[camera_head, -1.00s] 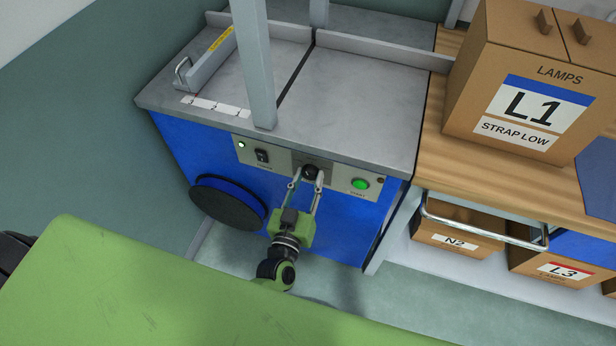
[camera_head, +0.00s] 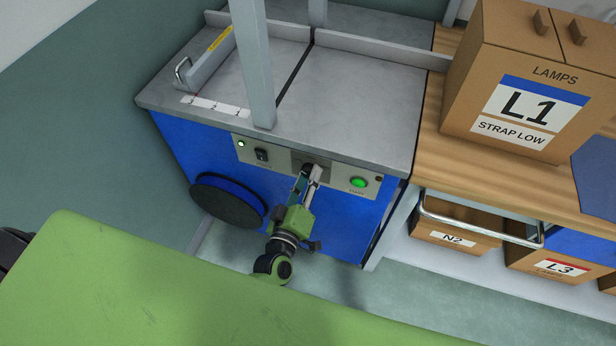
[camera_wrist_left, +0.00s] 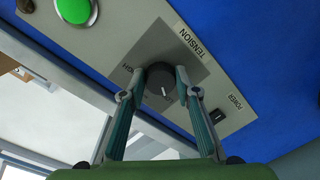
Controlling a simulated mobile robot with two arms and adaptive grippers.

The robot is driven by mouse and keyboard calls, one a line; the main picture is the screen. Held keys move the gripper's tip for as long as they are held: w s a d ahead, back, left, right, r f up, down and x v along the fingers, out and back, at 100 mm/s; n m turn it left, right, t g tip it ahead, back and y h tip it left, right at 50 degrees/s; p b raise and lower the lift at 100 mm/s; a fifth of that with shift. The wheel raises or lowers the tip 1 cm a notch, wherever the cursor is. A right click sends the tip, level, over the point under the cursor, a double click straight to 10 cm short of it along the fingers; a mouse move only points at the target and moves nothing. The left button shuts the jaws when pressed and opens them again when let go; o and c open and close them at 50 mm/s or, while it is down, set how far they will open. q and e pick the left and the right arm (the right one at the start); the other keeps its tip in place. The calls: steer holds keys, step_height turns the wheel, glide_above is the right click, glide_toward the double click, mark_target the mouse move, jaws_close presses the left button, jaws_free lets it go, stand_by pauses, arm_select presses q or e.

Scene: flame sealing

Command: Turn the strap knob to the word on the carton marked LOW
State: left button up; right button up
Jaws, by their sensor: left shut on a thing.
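The strap knob (camera_wrist_left: 160,84) is a dark round knob with a white pointer line, on a grey plate marked TENSION on the front of the blue strapping machine (camera_head: 336,211). My left gripper (camera_wrist_left: 163,80) is shut on the knob, one finger on each side. In the head view the left gripper (camera_head: 308,172) hides most of the knob. In the wrist view the letters "GH" show beside one finger; the other scale words are hidden or too small to read. The carton (camera_head: 555,75) on the right reads LAMPS, L1, STRAP LOW. My right gripper is not in view.
The panel has a lit green start button (camera_head: 359,182) and a power switch (camera_head: 261,154) on either side of the knob. A black round disc (camera_head: 228,203) sits on the machine's front. Cartons N2 (camera_head: 455,229) and L3 (camera_head: 560,262) stand on the lower shelf.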

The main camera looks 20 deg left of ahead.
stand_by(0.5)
arm_select(q)
steer(key=o, duration=1.1)
steer(key=s, duration=1.2)
steer(key=shift+r, duration=0.35)
